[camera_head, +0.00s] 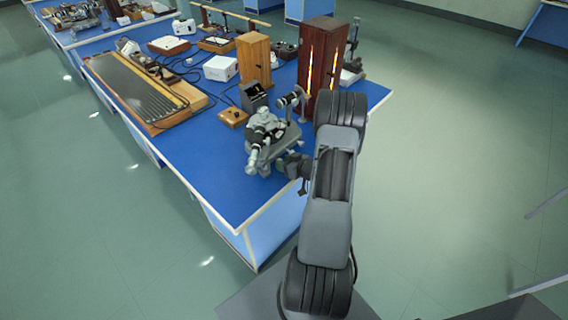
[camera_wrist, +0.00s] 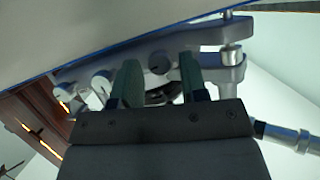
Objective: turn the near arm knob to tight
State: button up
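The spectrometer (camera_head: 266,135) stands near the front right corner of the blue bench, with a grey base and telescope tubes. My gripper (camera_head: 293,165) is at its right side, low beside the base, and partly blends with it. In the wrist view my gripper (camera_wrist: 158,68) has its two greenish fingers apart. A dark round knob (camera_wrist: 159,63) shows in the gap between them, with space on both sides. Two pale knobs (camera_wrist: 101,83) lie to the left on the grey spectrometer body. I cannot tell which of these is the near arm knob, nor its setting.
A dark wooden cabinet with glowing slits (camera_head: 318,65) stands close behind my arm. A lighter wooden cabinet (camera_head: 254,60) and a small wooden box (camera_head: 233,117) are behind the spectrometer. A long grey board (camera_head: 140,88) lies at left.

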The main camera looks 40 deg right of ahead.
jog(key=c, duration=0.7)
jog(key=shift+d+m+y+p, duration=0.1)
jog(key=shift+m+y+p, duration=0.3)
jog(key=shift+m+p, duration=0.1)
jog(key=o, duration=0.9)
jog(key=b+v, duration=0.1)
jog(key=v, duration=1.2)
jog(key=shift+s+r, duration=0.2)
jog(key=shift+s, duration=0.15)
